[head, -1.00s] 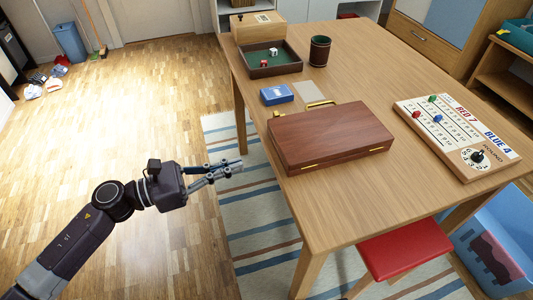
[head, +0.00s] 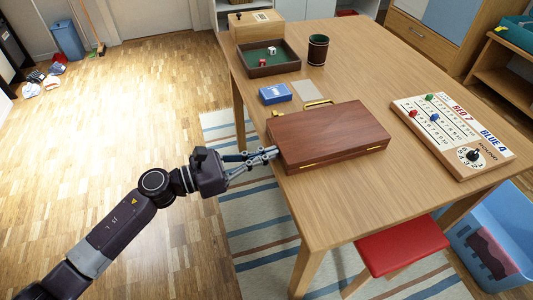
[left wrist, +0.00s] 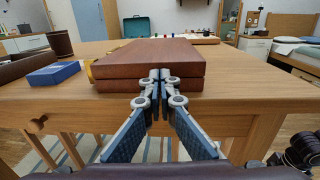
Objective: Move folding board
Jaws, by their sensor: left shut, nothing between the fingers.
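The folding board (head: 325,133) is a closed, brown wooden case lying flat on the wooden table, near its left edge.
On the table (head: 370,70) are a blue card box (head: 275,94), a dice tray (head: 254,60), a dark cup (head: 318,49), and a scoreboard (head: 453,135) at the right. A red stool (head: 403,247) stands at the front. Bare table lies between board and scoreboard.

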